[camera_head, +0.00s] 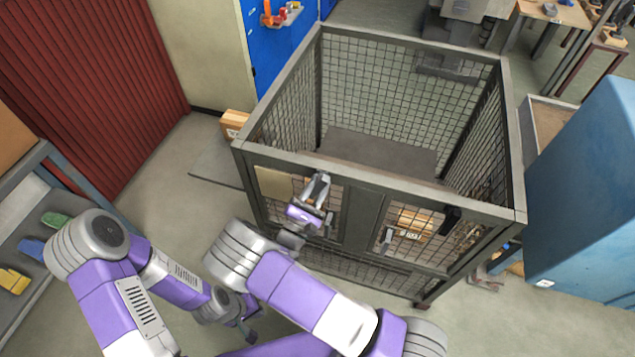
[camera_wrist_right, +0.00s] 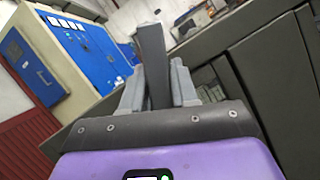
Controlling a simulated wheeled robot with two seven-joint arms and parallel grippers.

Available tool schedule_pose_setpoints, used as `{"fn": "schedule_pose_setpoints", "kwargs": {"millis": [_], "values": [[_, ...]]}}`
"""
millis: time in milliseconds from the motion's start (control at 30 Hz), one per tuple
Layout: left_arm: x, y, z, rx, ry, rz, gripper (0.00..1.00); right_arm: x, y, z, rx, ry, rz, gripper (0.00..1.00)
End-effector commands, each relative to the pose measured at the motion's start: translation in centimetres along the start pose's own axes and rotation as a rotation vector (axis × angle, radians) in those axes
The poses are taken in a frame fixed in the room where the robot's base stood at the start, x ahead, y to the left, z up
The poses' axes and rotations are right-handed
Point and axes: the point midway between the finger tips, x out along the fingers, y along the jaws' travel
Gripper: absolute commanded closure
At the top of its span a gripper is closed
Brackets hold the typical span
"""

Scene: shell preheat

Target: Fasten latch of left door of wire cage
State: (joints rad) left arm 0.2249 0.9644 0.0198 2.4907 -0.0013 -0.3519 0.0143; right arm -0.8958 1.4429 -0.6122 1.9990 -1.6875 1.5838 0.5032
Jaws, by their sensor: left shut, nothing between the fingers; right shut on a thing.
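The wire cage (camera_head: 400,180) stands upright with a grey frame, mesh walls and an open top. Its left door is at the front left, partly covered by my right arm and gripper. My right gripper (camera_head: 320,186) is at the upper part of that door, near the top rail. In the right wrist view its fingers are shut on a dark grey bar (camera_wrist_right: 152,62); I cannot tell whether this is the latch. The latch itself is not clearly visible. My left gripper (camera_head: 248,334) is shut and empty, low in front of the cage and apart from it.
The cage's right door has a small silver handle (camera_head: 388,237) and a black part (camera_head: 450,220). A blue cabinet (camera_head: 590,200) stands close on the right. A shelf with small bins (camera_head: 14,281) is at left. The floor left of the cage is mostly free.

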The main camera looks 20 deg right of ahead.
Motion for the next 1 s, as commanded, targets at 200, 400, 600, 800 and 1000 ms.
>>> {"fn": "schedule_pose_setpoints", "kwargs": {"millis": [200, 400, 600, 800, 1000], "values": [[-1.5, 0.6, 0.1, 0.000, 0.000, 0.000, 1.00, 0.0, 0.0, 0.1, -0.176, 0.002, 0.073, 1.00], [-2.4, 0.9, 0.1, 0.000, 0.000, 0.000, 1.00, 0.0, 0.0, 0.1, -0.294, 0.002, 0.122, 1.00], [-2.9, 1.1, 0.1, 0.000, 0.000, 0.000, 1.00, 0.0, 0.0, 0.0, -0.369, 0.003, 0.153, 1.00], [-3.1, 1.1, 0.1, 0.000, 0.000, 0.000, 1.00, -0.1, 0.0, -0.1, -0.402, 0.004, 0.167, 1.00], [-3.1, 1.1, 0.1, 0.000, 0.000, 0.000, 1.00, -0.1, -0.1, -0.1, -0.411, 0.004, 0.169, 1.00]]}}
